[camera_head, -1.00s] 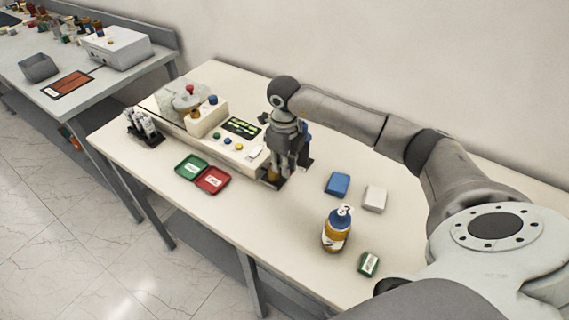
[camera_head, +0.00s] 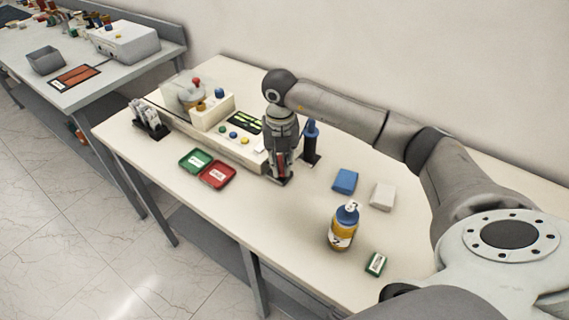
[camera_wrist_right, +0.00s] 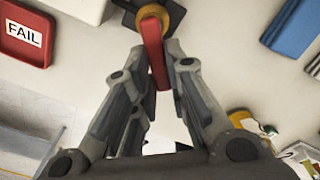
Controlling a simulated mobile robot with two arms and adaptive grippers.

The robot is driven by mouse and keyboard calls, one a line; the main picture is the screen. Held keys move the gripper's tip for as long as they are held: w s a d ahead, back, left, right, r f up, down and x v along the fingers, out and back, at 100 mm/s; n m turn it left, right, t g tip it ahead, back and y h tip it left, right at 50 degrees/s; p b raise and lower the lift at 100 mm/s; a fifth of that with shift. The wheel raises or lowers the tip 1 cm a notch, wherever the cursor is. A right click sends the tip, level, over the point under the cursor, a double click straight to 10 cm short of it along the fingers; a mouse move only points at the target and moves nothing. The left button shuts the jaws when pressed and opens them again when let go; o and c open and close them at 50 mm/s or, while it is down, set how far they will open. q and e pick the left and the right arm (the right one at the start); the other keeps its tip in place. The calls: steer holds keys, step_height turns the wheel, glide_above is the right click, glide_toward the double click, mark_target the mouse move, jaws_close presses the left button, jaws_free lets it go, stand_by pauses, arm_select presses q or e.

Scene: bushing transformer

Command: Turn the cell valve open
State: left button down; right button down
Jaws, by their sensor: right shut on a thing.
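The cell valve shows in the right wrist view as a red lever (camera_wrist_right: 154,52) on a round brass-yellow body (camera_wrist_right: 152,14) over a dark base. My right gripper (camera_wrist_right: 160,62) is shut on the red lever, with a finger on each side of it. In the head view my right gripper (camera_head: 281,170) points down at the right end of the cell unit (camera_head: 240,140), and a bit of red shows between its fingers. The gripper hides most of the valve there. My left gripper is not in view.
A dark blue upright item (camera_head: 311,138) stands close right of my gripper. A green tray (camera_head: 195,160) and a red tray (camera_head: 217,174) lie in front. A blue box (camera_head: 345,181), white box (camera_head: 383,196) and amber bottle (camera_head: 343,228) stand to the right.

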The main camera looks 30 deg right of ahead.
steer(key=m, duration=0.2)
steer(key=w+a+m, duration=0.1)
steer(key=m, duration=0.1)
steer(key=shift+m+b, duration=0.3)
steer(key=shift+b, duration=0.1)
steer(key=shift+w+a+m, duration=0.15)
steer(key=shift+w+m, duration=0.1)
steer(key=shift+m, duration=0.6)
steer(key=shift+w+a+m, duration=0.15)
steer(key=shift+w+m, duration=0.1)
steer(key=shift+m, duration=0.6)
steer(key=shift+r, duration=0.1)
steer(key=c, duration=1.4)
jaws_free()
steer(key=shift+c, duration=0.2)
step_height(320, 180, up, 12)
